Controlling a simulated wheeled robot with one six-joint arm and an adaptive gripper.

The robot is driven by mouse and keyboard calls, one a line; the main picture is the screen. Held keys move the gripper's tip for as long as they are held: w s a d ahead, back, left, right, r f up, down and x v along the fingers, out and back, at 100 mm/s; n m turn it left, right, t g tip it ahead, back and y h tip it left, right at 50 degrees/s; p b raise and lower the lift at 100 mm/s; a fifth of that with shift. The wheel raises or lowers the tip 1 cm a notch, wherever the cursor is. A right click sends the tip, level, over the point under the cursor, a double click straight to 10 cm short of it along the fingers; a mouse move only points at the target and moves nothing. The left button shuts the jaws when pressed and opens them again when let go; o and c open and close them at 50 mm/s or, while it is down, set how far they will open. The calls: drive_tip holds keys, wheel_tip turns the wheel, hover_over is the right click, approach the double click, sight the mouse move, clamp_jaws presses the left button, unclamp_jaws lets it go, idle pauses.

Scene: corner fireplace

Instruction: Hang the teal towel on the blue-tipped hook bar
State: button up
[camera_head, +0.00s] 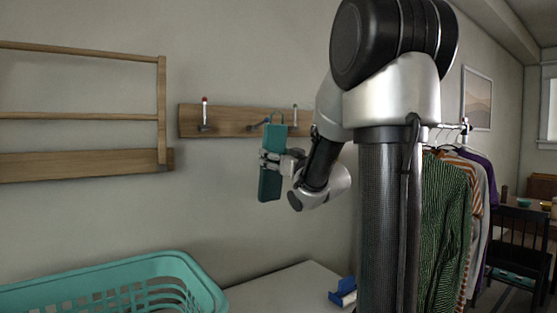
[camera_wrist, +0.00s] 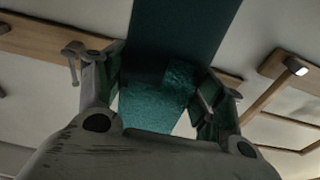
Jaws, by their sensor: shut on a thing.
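The teal towel (camera_head: 270,184) hangs upright from my gripper (camera_head: 270,158), which is shut on its middle, in front of the wall. A thin loop (camera_head: 276,115) stands at its top edge. The wooden hook rail (camera_head: 229,121) is on the wall behind. It has a red-tipped hook (camera_head: 205,112) at left and a green-tipped one (camera_head: 295,114) at right. A middle hook (camera_head: 258,124) shows partly beside the towel top; I cannot make out a blue tip. I cannot tell whether the loop touches it. In the wrist view the towel (camera_wrist: 165,90) fills the space between my fingers.
A wooden wall rack (camera_head: 162,110) sticks out left of the rail. A teal laundry basket (camera_head: 180,268) stands below left. A white surface (camera_head: 275,290) holds a small blue object (camera_head: 343,290). Clothes (camera_head: 450,200) hang at right. The wall below the rail is clear.

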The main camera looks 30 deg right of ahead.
drive_tip(key=shift+w+a+f, duration=0.1)
drive_tip(key=shift+w+f, duration=0.35)
drive_tip(key=shift+w, duration=1.65)
drive_tip(key=shift+w+a+f, duration=0.1)
drive_tip(key=shift+w+f, duration=0.4)
drive_tip(key=shift+w, duration=1.55)
drive_tip(key=shift+w+f, duration=0.45)
drive_tip(key=shift+w, duration=1.65)
